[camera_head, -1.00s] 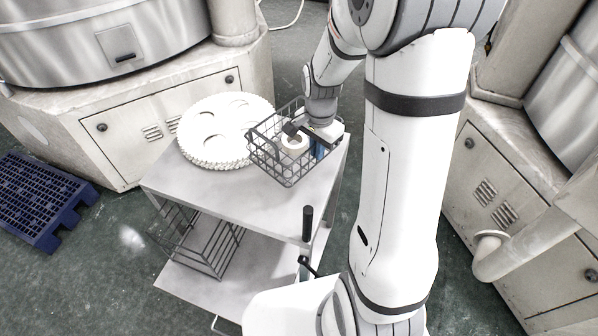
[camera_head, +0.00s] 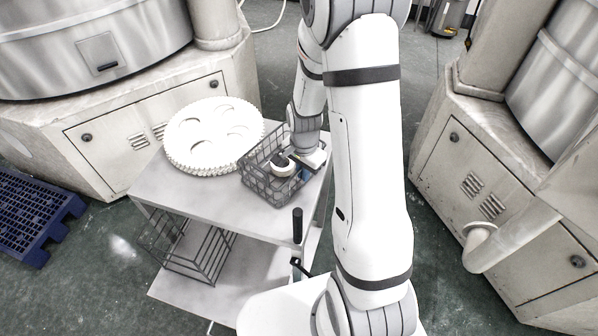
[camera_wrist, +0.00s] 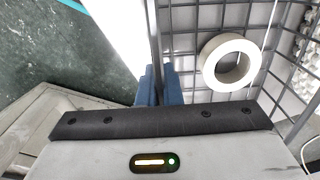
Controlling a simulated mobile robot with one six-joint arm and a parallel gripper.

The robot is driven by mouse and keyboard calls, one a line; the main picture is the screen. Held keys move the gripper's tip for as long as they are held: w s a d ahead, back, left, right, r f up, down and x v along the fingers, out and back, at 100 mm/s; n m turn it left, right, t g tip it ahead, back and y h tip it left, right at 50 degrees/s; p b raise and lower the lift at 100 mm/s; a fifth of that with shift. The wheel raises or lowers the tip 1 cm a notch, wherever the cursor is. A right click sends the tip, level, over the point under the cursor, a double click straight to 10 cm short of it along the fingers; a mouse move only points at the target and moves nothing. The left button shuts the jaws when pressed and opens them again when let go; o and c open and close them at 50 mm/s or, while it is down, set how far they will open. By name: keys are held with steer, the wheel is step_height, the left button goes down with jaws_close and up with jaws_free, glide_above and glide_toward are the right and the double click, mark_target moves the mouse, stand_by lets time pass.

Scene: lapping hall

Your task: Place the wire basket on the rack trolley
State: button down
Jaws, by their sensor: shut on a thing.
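The wire basket (camera_head: 262,182) is a grey mesh box with a white ring (camera_head: 284,168) inside. In the head view it is upright at the right part of the top shelf of the rack trolley (camera_head: 190,203); I cannot tell whether its base touches the shelf. My gripper (camera_head: 305,174) is at the basket's right side. In the wrist view the blue fingers of my gripper (camera_wrist: 159,88) are shut on the basket's wire wall (camera_wrist: 155,35), and the ring (camera_wrist: 231,62) shows inside. The far side of the shelf is partly hidden by my arm.
A stack of white toothed discs (camera_head: 213,137) lies on the top shelf, close behind and left of the basket. A wire rack (camera_head: 195,250) stands on the lower shelf. Large machines flank the trolley. A blue pallet (camera_head: 35,205) lies at left. The shelf's front left is clear.

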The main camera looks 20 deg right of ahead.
steer(key=shift+f, duration=0.1)
steer(key=c, duration=1.6)
jaws_free()
step_height(320, 180, up, 12)
steer(key=shift+f, duration=0.1)
steer(key=s+a+r+n+t, duration=0.2)
steer(key=s+r+n+t, duration=0.1)
steer(key=s+r+n, duration=0.8)
steer(key=s+r, duration=0.2)
steer(key=s, duration=0.2)
steer(key=shift+s+a, duration=0.15)
steer(key=shift+s, duration=0.2)
